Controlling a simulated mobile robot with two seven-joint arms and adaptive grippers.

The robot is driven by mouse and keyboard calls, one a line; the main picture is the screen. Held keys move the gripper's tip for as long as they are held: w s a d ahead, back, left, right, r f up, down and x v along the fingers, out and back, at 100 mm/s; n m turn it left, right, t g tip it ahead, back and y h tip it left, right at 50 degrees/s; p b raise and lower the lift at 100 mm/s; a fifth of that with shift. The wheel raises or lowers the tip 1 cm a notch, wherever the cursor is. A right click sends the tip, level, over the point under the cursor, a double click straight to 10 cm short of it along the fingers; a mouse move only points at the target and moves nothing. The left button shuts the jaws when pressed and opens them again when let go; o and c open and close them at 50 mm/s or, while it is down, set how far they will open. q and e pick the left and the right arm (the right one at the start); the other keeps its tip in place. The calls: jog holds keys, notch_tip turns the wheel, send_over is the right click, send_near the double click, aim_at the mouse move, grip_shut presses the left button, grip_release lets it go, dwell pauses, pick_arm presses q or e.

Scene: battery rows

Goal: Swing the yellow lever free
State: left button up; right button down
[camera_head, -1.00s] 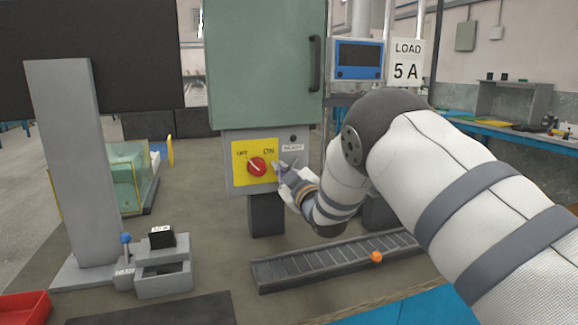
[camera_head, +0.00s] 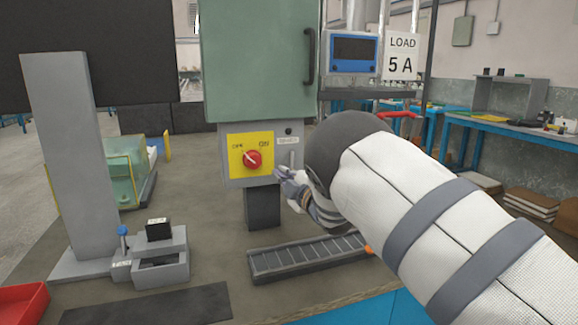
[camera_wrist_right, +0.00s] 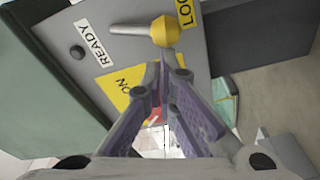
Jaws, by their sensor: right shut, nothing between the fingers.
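The yellow lever shows in the right wrist view as a yellow knob (camera_wrist_right: 163,31) on a pale rod that lies across the grey panel, between the READY and LOC... labels. My right gripper (camera_wrist_right: 167,68) is shut and empty, its tips close to the knob; I cannot tell whether they touch. In the head view the right gripper (camera_head: 283,174) is at the lower right of the switch box (camera_head: 236,178). A pale rod (camera_head: 291,158) shows just above it; the knob is not clear there. My left gripper is not in view.
The green cabinet (camera_head: 258,60) stands above. A ribbed tray (camera_head: 300,257) lies below. A grey post (camera_head: 68,150) and small battery holder (camera_head: 160,263) are at left.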

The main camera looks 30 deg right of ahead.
jog(key=s+a, duration=0.1)
jog(key=s, duration=1)
jog(key=shift+f, duration=0.15)
